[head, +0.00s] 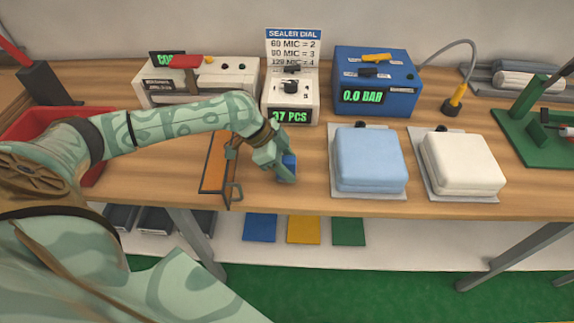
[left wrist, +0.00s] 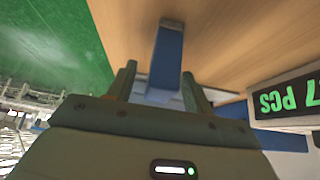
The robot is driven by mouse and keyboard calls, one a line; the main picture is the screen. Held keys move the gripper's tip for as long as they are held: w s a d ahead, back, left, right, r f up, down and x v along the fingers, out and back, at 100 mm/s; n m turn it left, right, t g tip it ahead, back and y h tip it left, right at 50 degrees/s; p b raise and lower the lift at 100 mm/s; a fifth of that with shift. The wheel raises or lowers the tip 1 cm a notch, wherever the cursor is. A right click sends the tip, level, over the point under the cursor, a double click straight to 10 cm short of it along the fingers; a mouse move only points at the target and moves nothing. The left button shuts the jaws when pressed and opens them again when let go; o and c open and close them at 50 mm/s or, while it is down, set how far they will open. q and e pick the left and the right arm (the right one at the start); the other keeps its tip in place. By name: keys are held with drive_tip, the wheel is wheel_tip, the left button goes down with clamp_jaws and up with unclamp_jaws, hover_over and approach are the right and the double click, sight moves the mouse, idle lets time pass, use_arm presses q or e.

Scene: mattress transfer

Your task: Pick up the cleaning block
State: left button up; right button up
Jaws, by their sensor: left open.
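The cleaning block, a small blue block (head: 290,165), stands on the wooden table near its front edge, partly hidden by my left gripper (head: 281,167). In the left wrist view the blue block (left wrist: 167,55) lies between the two fingers of the left gripper (left wrist: 160,85), with a pale part at its near end. The left gripper is open, with its fingers on either side of the block. I cannot tell whether they touch it. My right gripper is not in view.
A blue cushion (head: 369,160) and a white cushion (head: 462,165) are to the right. The sealer dial box (head: 290,88) and blue pump box (head: 377,80) stand behind. A red bin (head: 88,178) is at left.

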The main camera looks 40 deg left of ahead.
use_arm(q)
drive_tip(key=shift+w+d+f, duration=0.2)
drive_tip(key=shift+d+f, duration=0.05)
drive_tip(key=shift+f, duration=0.35)
drive_tip(key=shift+r, duration=0.1)
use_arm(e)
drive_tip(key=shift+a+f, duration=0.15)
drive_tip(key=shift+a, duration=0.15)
use_arm(q)
drive_tip(key=shift+c, duration=0.3)
drive_tip(key=c, duration=1)
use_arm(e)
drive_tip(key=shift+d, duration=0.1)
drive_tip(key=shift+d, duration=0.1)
use_arm(q)
drive_tip(key=shift+r, duration=0.1)
